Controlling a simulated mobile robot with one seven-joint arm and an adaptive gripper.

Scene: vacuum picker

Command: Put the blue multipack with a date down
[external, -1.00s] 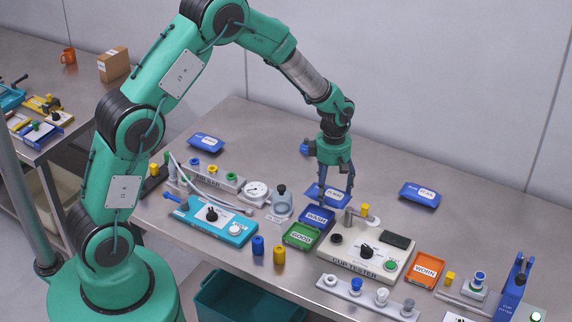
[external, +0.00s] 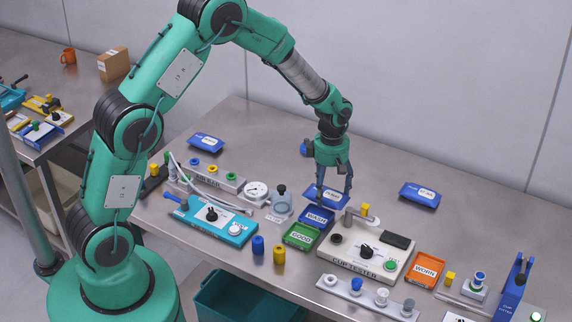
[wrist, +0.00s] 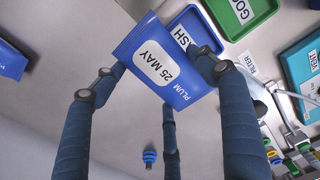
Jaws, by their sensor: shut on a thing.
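A blue multipack (external: 322,196) with a white label lies between the fingers of my gripper (external: 334,190), behind the blue WASH tray (external: 316,217). In the wrist view the pack (wrist: 178,88) reads "25 MAY" and "PLUM". My fingers (wrist: 160,76) are shut on its opposite edges, and its top right part covers some of the WASH tray (wrist: 200,35). The pack is at or just above the table; I cannot tell whether it touches. Two other blue packs with white labels lie flat, one at the back left (external: 206,142) and one at the right (external: 420,194).
The green GOOD tray (external: 301,236) and the cup tester (external: 365,257) stand in front of the pack. The orange WORN tray (external: 426,269) is further right. A glass jar (external: 281,204) and gauge (external: 256,191) stand left. The table behind the pack is mostly clear.

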